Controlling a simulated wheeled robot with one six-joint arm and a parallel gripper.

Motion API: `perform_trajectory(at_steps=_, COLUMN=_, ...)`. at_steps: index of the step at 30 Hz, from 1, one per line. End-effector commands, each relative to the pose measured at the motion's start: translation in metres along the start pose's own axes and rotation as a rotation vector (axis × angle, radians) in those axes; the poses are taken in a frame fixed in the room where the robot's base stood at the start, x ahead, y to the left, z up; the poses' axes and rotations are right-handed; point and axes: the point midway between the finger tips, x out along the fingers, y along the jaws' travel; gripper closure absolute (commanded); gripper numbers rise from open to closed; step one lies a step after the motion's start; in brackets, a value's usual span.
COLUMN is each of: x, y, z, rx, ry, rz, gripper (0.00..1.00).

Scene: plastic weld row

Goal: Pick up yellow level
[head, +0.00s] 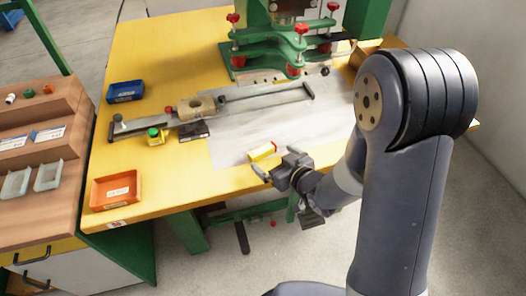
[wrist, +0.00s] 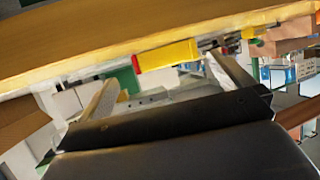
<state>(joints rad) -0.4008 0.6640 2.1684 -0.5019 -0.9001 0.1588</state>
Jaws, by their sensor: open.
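The yellow level (head: 262,151) is a small yellow block with a red end, lying on the pale sheet near the table's front edge in the head view. In the wrist view the yellow level (wrist: 168,55) shows beyond and between my two fingers, its red end to the left. My gripper (head: 275,164) is just in front of it at the table edge, fingers apart and empty. In the wrist view my gripper (wrist: 165,82) shows a clear gap between its fingers. Whether a finger touches the level cannot be told.
The yellow table (head: 160,60) carries a blue bin (head: 125,91), an orange bin (head: 117,189), a long metal clamp rail (head: 250,97) and a green press (head: 265,60). A wooden rack (head: 40,135) stands at the left. The pale sheet (head: 235,128) is mostly clear around the level.

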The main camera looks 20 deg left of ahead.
Motion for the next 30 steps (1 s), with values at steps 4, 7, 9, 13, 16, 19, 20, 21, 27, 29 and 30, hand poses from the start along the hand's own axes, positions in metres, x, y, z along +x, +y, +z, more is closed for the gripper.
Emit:
perform_trajectory(at_steps=4, x=0.011, y=-0.001, z=-0.001, rx=0.0, ry=0.001, rz=-0.001, gripper=0.0)
perform_trajectory(at_steps=7, x=0.021, y=-0.003, z=-0.005, rx=-0.001, ry=0.001, rz=-0.002, gripper=0.0)
perform_trajectory(at_steps=9, x=0.032, y=-0.006, z=-0.008, rx=-0.001, ry=0.0, rz=-0.002, gripper=0.0)
perform_trajectory(at_steps=13, x=0.051, y=-0.007, z=-0.009, rx=0.0, ry=-0.001, rz=-0.001, gripper=0.0)
perform_trajectory(at_steps=16, x=0.059, y=-0.006, z=-0.009, rx=0.0, ry=-0.001, rz=0.0, gripper=0.0)
perform_trajectory(at_steps=19, x=0.061, y=-0.006, z=-0.009, rx=0.0, ry=0.0, rz=0.001, gripper=0.0)
perform_trajectory(at_steps=20, x=0.061, y=-0.006, z=-0.009, rx=0.0, ry=0.0, rz=0.001, gripper=0.0)
perform_trajectory(at_steps=21, x=0.061, y=-0.006, z=-0.009, rx=0.0, ry=0.0, rz=0.001, gripper=0.0)
perform_trajectory(at_steps=27, x=0.061, y=-0.006, z=-0.009, rx=0.0, ry=0.0, rz=0.001, gripper=0.09)
perform_trajectory(at_steps=29, x=0.06, y=-0.006, z=-0.009, rx=0.001, ry=0.0, rz=0.001, gripper=0.14)
perform_trajectory(at_steps=30, x=0.06, y=-0.006, z=-0.009, rx=0.001, ry=0.0, rz=0.001, gripper=0.17)
